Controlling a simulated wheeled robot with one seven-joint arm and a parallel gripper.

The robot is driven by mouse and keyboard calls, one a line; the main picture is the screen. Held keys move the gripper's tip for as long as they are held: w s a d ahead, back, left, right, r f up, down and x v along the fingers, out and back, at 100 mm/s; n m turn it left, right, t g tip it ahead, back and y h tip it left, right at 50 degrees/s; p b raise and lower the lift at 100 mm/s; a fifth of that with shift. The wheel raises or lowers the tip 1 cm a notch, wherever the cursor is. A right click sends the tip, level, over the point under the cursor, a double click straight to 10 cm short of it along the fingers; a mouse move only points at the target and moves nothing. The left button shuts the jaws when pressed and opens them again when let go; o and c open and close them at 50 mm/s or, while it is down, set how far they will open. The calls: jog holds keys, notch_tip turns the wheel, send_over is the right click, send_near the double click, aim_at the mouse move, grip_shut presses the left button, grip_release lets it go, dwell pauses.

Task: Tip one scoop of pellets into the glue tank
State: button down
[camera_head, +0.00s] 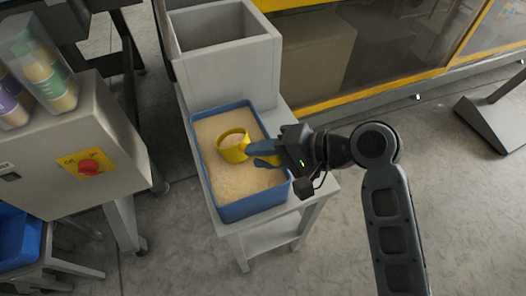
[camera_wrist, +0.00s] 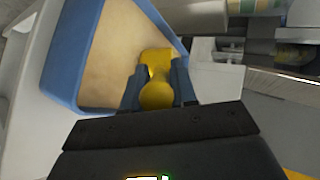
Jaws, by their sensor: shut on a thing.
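A yellow scoop (camera_head: 232,146) is at the blue bin of pale pellets, its cup over the pellets; I cannot tell how deep it sits in them. The bin (camera_head: 253,206) stands on a light grey stand. My gripper (camera_head: 262,155) reaches in from the right and is shut on the scoop's handle. In the wrist view the scoop (camera_wrist: 156,92) is between the two blue fingers of my gripper (camera_wrist: 158,88), with the blue bin (camera_wrist: 72,45) beyond. A grey open-topped square box (camera_head: 228,72) stands behind the bin; I cannot tell whether it is the glue tank.
A yellow-framed machine (camera_head: 370,75) lies behind. The floor (camera_head: 465,210) at right is mostly clear.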

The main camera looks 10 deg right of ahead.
jog(key=shift+r+p, duration=2.95)
jog(key=shift+r, duration=0.8)
